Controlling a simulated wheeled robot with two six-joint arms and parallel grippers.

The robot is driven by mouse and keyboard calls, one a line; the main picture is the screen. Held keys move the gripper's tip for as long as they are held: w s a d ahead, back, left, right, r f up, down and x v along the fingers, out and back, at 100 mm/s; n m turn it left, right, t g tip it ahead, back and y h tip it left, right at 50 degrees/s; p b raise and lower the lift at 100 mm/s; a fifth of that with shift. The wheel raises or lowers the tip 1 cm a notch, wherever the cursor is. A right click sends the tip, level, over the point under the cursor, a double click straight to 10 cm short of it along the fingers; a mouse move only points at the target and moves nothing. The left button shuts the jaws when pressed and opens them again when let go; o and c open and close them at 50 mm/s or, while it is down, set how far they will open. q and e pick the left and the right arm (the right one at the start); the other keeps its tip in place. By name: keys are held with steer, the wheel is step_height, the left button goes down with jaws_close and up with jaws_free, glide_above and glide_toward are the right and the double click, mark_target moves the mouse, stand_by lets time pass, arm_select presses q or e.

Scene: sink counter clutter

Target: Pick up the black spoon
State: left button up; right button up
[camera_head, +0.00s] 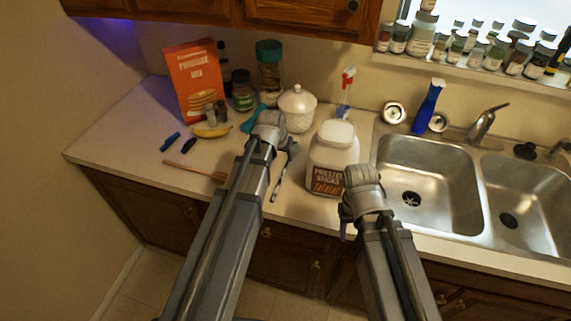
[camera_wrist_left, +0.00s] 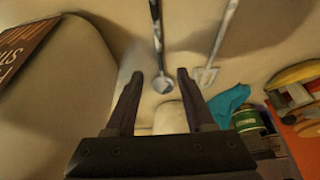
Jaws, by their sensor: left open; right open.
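The black spoon (camera_head: 280,180) lies on the counter beside the large white tub, its handle toward the front edge. The left arm hides its far end in the head view. In the left wrist view the spoon (camera_wrist_left: 157,40) shows a dark handle and a rounder greyish bowl. My left gripper (camera_head: 286,147) is over the counter near the spoon's far end, open and empty. In the left wrist view the bowl appears between the open fingertips (camera_wrist_left: 160,76); the height gap cannot be told. My right gripper (camera_head: 350,205) is open in front of the tub, away from the spoon.
The large white tub (camera_head: 334,150) and a lidded white jar (camera_head: 297,108) stand close by. A spatula (camera_wrist_left: 214,45) and turquoise cloth (camera_wrist_left: 229,101) lie near. A red box (camera_head: 196,80) and banana (camera_head: 211,131) are left; the double sink (camera_head: 428,185) is right.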

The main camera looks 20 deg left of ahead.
mark_target(285, 166)
arm_select(q)
steer(key=shift+b+x, duration=3.65)
steer(key=shift+x, duration=0.35)
steer(key=shift+s, duration=0.15)
jaws_close()
